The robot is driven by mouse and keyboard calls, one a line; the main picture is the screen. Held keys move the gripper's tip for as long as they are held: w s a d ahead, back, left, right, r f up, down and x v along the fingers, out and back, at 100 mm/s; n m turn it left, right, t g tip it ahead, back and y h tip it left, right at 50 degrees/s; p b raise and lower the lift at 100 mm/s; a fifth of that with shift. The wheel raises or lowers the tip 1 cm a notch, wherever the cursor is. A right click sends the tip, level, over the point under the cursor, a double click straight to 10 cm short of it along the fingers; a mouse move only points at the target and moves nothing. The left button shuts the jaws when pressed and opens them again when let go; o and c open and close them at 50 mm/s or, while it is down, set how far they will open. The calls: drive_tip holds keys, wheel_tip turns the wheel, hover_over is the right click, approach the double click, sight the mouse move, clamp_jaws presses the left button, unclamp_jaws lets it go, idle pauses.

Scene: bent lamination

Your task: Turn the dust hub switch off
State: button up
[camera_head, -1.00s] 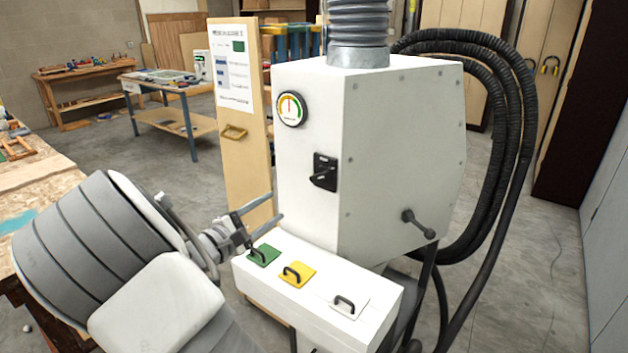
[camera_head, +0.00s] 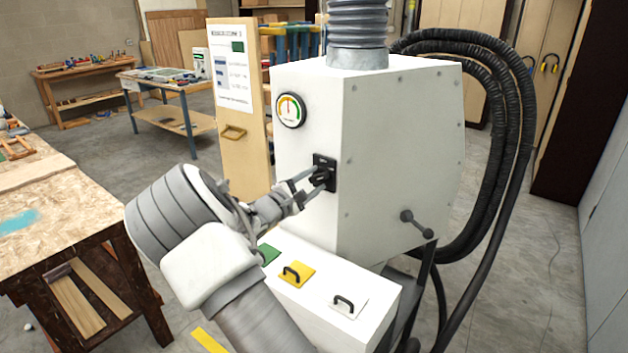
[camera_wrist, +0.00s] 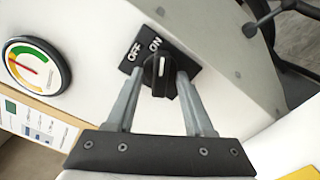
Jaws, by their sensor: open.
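The dust hub (camera_head: 400,150) is a white cabinet with a black switch plate (camera_head: 331,163) on its front face. In the wrist view the plate (camera_wrist: 187,62) reads OFF and ON, and the black switch knob (camera_wrist: 160,76) has a white mark that points toward ON. My gripper (camera_head: 318,175) is at the switch. In the wrist view its two fingers (camera_wrist: 156,85) stand apart, one on each side of the knob. I cannot tell whether they touch it.
A round gauge (camera_head: 291,110) is above the switch. A white box with green, yellow (camera_head: 297,274) and white handled lids is below. A crank handle (camera_head: 418,224) sticks out of the hub's side. A workbench (camera_head: 60,200) stands at the left.

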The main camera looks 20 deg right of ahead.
drive_tip(key=shift+w+d, duration=0.1)
drive_tip(key=shift+c, duration=0.3)
clamp_jaws()
drive_tip(key=shift+n, duration=0.3)
drive_tip(key=n+p, duration=0.3)
drive_tip(key=n, duration=0.2)
drive_tip(key=shift+r+n, duration=0.1)
drive_tip(key=shift+n, duration=0.3)
drive_tip(key=n+p, duration=0.3)
drive_tip(key=n, duration=0.2)
drive_tip(key=shift+n, duration=0.4)
drive_tip(key=shift+o, duration=0.3)
unclamp_jaws()
